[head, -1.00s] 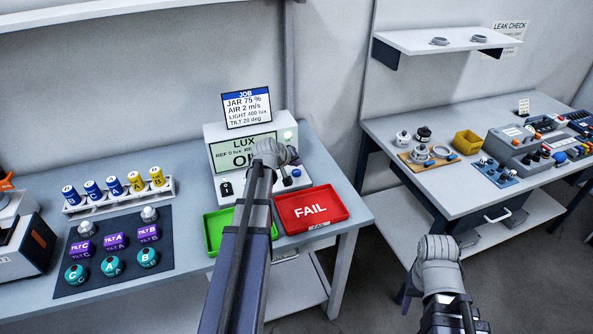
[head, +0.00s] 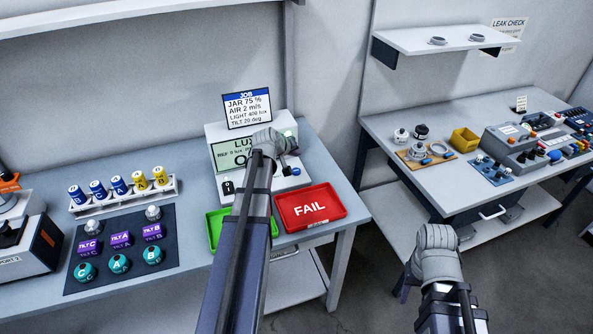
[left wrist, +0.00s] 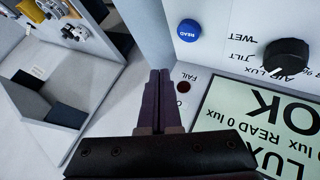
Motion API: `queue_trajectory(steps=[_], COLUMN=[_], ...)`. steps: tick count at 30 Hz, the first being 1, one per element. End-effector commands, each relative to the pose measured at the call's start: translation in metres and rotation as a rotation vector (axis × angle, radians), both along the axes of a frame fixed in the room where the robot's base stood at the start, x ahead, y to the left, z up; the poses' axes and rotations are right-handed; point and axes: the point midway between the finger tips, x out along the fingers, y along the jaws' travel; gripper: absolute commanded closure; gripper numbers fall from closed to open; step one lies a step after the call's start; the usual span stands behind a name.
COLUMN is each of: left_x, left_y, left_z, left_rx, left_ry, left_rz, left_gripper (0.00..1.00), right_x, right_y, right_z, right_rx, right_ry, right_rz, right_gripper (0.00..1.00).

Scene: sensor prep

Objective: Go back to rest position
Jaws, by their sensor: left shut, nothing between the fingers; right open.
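My left gripper (left wrist: 158,100) is shut and empty in the left wrist view, close to the face of the white lux meter box. In the head view my left arm reaches up to that box (head: 285,205), and its wrist covers part of the screen; the fingers are hidden there. The left wrist view shows the screen (left wrist: 262,125) reading OK and 0 lux, a blue READ button (left wrist: 188,30) and a black knob (left wrist: 287,58). My right gripper is at the lower right in the head view (head: 437,240), over the floor; its fingertips are hidden behind the wrist.
A red FAIL tray (head: 290,222) and a green tray (head: 214,232) lie in front of the meter, the green one partly behind my left arm. A dark mat (head: 85,284) with several sensors and a vial rack (head: 172,194) are at left. A second bench (head: 455,200) stands at right.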

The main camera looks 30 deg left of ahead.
Motion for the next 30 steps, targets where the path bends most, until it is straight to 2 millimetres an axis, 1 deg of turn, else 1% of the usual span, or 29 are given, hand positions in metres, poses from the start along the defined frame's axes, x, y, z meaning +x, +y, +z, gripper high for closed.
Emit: queue_trajectory(steps=[8,10,11,14,15,17,18,20,21,23,24,26,27,30], left_x=[0.000,-0.001,-0.002,-0.011,-0.018,-0.032,-0.043,-0.064,-0.079,-0.105,-0.123,-0.149,-0.167,-0.205], left_y=[-0.002,-0.014,-0.024,-0.074,-0.100,-0.141,-0.169,-0.207,-0.232,-0.264,-0.283,-0.307,-0.321,-0.345], left_z=[0.000,-0.003,-0.004,-0.014,-0.020,-0.028,-0.034,-0.042,-0.047,-0.053,-0.057,-0.061,-0.063,-0.066], left_rx=[0.001,0.005,0.009,0.033,0.047,0.076,0.098,0.135,0.162,0.206,0.236,0.286,0.317,0.392], left_ry=[0.002,0.017,0.028,0.095,0.132,0.195,0.240,0.309,0.355,0.424,0.470,0.536,0.575,0.665], left_rz=[-0.004,-0.027,-0.046,-0.145,-0.201,-0.293,-0.357,-0.451,-0.515,-0.608,-0.666,-0.749,-0.799,-0.902], left_gripper=[1.00,1.00,1.00,1.00,1.00,1.00,1.00,1.00,1.00,1.00,1.00,1.00,1.00,1.00], right_x=[0.000,0.000,0.000,0.000,0.000,0.000,0.000,0.000,0.000,0.000,0.000,0.000,0.000,0.000], right_y=[0.000,0.000,0.000,0.000,0.000,0.000,0.000,0.000,0.000,0.000,0.000,0.000,0.000,0.000], right_z=[0.000,0.000,0.000,0.000,0.000,0.000,0.000,0.000,0.000,0.000,0.000,0.000,0.000,0.000], right_rx=[0.000,0.000,0.000,0.000,0.000,0.000,0.000,0.000,0.000,0.000,0.000,0.000,0.000,0.000], right_ry=[0.000,0.000,0.000,0.000,0.000,0.000,0.000,0.000,0.000,0.000,0.000,0.000,0.000,0.000], right_rz=[0.000,0.000,0.000,0.000,0.000,0.000,0.000,0.000,0.000,0.000,0.000,0.000,0.000,0.000], right_gripper=[0.50,0.50,0.50,0.50,0.50,0.50,0.50,0.50,0.50,0.50,0.50,0.50,0.50,0.50])
